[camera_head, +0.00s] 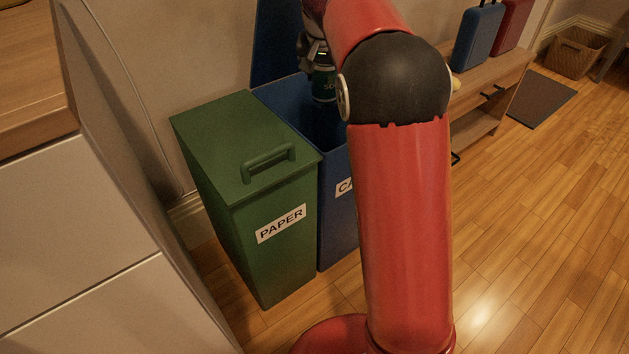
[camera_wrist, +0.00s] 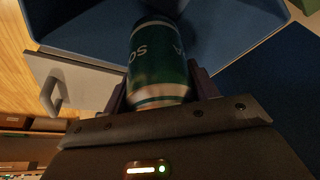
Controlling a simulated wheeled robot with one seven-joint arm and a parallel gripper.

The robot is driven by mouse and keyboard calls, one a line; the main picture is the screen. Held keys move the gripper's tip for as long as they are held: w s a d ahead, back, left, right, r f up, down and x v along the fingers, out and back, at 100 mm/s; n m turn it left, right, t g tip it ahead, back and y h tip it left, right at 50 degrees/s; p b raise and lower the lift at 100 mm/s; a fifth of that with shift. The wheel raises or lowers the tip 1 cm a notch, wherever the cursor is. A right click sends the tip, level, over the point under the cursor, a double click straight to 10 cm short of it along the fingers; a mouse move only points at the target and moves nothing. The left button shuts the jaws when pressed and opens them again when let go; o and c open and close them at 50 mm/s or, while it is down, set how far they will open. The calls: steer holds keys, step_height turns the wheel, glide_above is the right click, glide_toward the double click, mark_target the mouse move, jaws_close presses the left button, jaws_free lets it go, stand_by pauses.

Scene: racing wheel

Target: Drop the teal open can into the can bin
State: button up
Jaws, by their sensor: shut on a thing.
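The teal can (camera_head: 323,84) hangs upright from my gripper (camera_head: 316,62) over the opening of the blue can bin (camera_head: 337,196). In the wrist view my gripper (camera_wrist: 160,92) is shut on the can (camera_wrist: 155,58), with a finger on each side. The blue bin's inner walls (camera_wrist: 232,30) show around the can there. The bin's lid (camera_head: 276,42) stands raised at the back. My red arm hides the bin's right part and most of its label. The can's top end is hidden by my gripper in the head view.
A closed green paper bin (camera_head: 245,150) stands just left of the blue bin. White drawers (camera_head: 80,230) stand at the left. A wooden bench (camera_head: 490,85) with suitcases (camera_head: 477,38) is at the back right. Open wooden floor (camera_head: 530,220) lies to the right.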

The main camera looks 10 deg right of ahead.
steer(key=o, duration=1.1)
steer(key=shift+r, duration=0.1)
steer(key=p+v, duration=0.1)
steer(key=v, duration=0.6)
steer(key=shift+s+r, duration=0.15)
steer(key=shift+r, duration=0.15)
